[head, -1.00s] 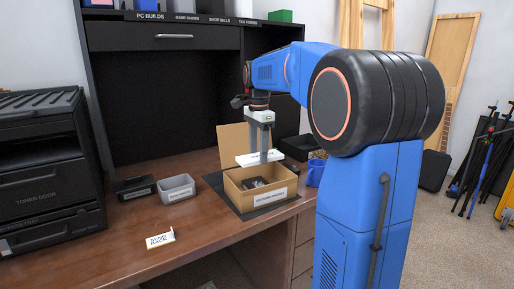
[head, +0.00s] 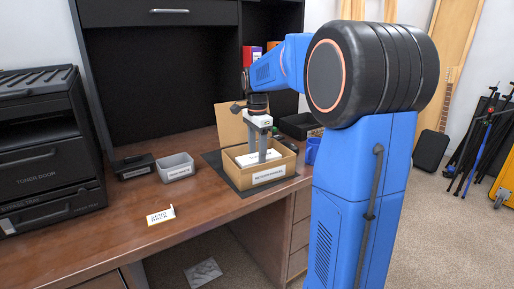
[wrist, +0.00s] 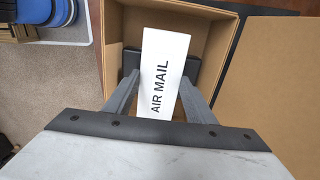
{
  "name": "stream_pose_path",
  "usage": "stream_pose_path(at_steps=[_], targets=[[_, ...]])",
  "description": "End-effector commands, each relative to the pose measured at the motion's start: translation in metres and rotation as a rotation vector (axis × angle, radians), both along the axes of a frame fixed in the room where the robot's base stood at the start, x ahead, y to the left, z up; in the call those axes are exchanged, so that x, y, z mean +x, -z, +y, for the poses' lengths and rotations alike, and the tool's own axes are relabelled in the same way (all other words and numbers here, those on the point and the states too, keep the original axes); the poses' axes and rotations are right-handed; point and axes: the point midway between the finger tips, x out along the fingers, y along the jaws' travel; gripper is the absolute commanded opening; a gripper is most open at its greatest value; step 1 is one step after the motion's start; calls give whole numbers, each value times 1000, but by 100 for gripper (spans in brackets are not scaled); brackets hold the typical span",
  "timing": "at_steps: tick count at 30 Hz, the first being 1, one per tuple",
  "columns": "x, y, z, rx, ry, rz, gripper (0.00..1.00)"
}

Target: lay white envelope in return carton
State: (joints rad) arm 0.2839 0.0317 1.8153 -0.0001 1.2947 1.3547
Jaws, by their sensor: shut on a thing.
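The white envelope (wrist: 163,75), printed "AIR MAIL", is between the fingers of my gripper (wrist: 160,100), which is shut on it. In the head view the envelope (head: 252,158) shows as a white slab inside the open return carton (head: 268,178), below its rim. The carton is brown cardboard with a white label on its front and its flap standing up at the back. My gripper (head: 258,158) reaches down into the carton from above.
A grey bin (head: 176,168) and a black tray (head: 134,168) stand left of the carton. A small white sign (head: 160,215) stands near the desk's front. A blue cup (head: 312,150) is right of the carton. The desk's front left is clear.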

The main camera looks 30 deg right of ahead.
Motion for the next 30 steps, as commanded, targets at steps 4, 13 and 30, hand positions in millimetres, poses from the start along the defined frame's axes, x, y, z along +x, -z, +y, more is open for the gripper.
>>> stream_pose_path(at_steps=[4,13,30], targets=[[0,3,0,0,0,-1,28],[0,4,0,0,0,-1,57],[1,-14,0,-1,0,-4,72]])
